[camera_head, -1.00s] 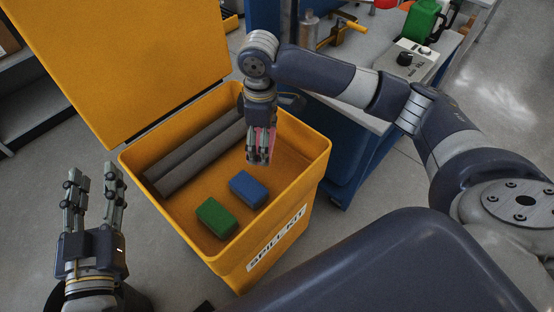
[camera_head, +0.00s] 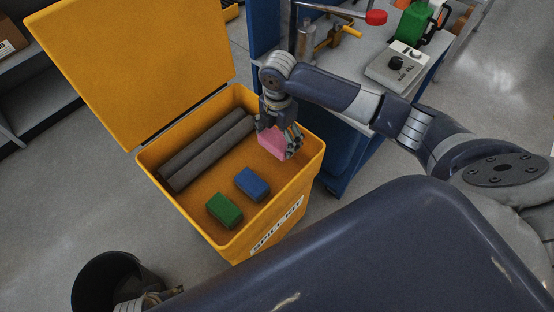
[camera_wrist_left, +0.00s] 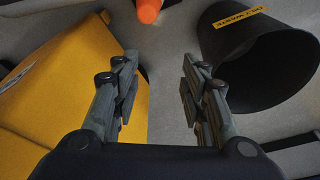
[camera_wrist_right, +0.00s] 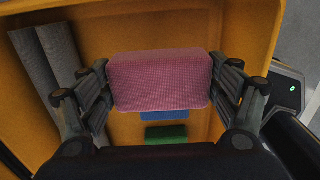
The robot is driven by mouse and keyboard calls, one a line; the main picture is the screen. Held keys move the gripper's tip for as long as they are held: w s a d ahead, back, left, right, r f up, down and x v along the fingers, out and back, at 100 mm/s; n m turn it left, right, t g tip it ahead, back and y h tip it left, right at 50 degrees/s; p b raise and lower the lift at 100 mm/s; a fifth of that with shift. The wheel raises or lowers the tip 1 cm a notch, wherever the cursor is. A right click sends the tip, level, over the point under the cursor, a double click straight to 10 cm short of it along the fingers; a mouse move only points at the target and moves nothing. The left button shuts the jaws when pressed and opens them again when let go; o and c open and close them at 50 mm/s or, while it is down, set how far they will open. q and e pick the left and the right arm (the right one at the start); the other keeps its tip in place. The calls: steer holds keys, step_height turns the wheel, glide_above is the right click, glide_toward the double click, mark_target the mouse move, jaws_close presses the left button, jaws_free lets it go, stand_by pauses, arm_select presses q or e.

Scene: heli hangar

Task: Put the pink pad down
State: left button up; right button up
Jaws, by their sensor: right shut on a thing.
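The pink pad (camera_head: 272,142) is held by my right gripper (camera_head: 280,143) above the right side of the open yellow spill kit bin (camera_head: 316,163). In the right wrist view the pink pad (camera_wrist_right: 160,81) spans between both fingers of my right gripper (camera_wrist_right: 160,90). A blue pad (camera_head: 252,184) and a green pad (camera_head: 224,210) lie apart on the bin floor below.
Two grey rolls (camera_head: 207,150) lie along the bin's back side, and its lid (camera_head: 130,65) stands open. The black oily-waste bucket (camera_wrist_left: 262,55) is near my left gripper. An orange cone tip (camera_wrist_left: 148,9) shows there. A workbench (camera_head: 345,50) stands behind my right arm.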

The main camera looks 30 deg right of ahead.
arm_select(q)
steer(key=s+f, duration=0.4)
steer(key=f, duration=0.8)
arm_select(e)
steer(key=shift+f, duration=0.2)
step_height(320, 180, down, 5)
steer(key=shift+b, duration=0.7)
step_height(320, 180, down, 4)
steer(key=shift+f+b, duration=0.1)
steer(key=shift+b, duration=0.45)
arm_select(q)
steer(key=w+r, duration=0.3)
steer(key=r, duration=0.4)
steer(key=shift+w, duration=0.3)
arm_select(e)
steer(key=shift+f, duration=0.2)
